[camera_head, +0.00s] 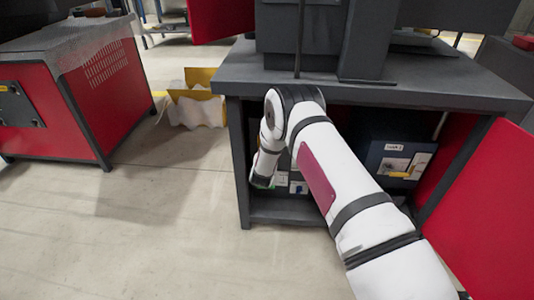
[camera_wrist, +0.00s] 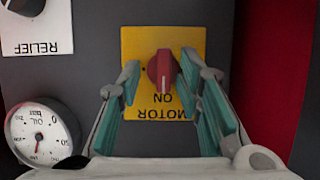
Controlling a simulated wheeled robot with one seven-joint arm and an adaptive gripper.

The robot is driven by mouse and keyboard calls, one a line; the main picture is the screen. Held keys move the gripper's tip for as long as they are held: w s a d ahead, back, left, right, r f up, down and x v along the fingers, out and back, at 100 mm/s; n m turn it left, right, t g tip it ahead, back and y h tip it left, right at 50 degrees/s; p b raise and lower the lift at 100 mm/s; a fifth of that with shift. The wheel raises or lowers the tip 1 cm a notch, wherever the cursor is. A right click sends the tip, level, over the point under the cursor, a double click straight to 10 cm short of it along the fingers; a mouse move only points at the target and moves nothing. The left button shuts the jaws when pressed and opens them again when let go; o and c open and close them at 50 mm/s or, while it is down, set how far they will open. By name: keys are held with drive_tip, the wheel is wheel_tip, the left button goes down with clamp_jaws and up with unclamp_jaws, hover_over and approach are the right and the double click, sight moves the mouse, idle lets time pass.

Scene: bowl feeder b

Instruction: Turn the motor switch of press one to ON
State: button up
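In the wrist view, the motor switch is a red knob (camera_wrist: 163,70) on a yellow plate (camera_wrist: 207,40) fixed to a dark panel. The plate's words MOTOR and ON appear upside down below the knob. The knob's grip stands roughly upright in the picture, its lower end toward ON. My gripper (camera_wrist: 160,66) is open, its two teal-padded fingers on either side of the knob with gaps showing. I cannot tell how far the fingertips are from the panel. In the head view, my gripper (camera_head: 263,172) is inside the dark press frame, and the switch is hidden.
An oil gauge (camera_wrist: 42,132) and a RELIEF knob (camera_wrist: 27,5) sit left of the plate. A red wall (camera_wrist: 275,70) is to the right.

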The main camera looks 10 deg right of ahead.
idle(0.4)
drive_tip(key=v, duration=1.2)
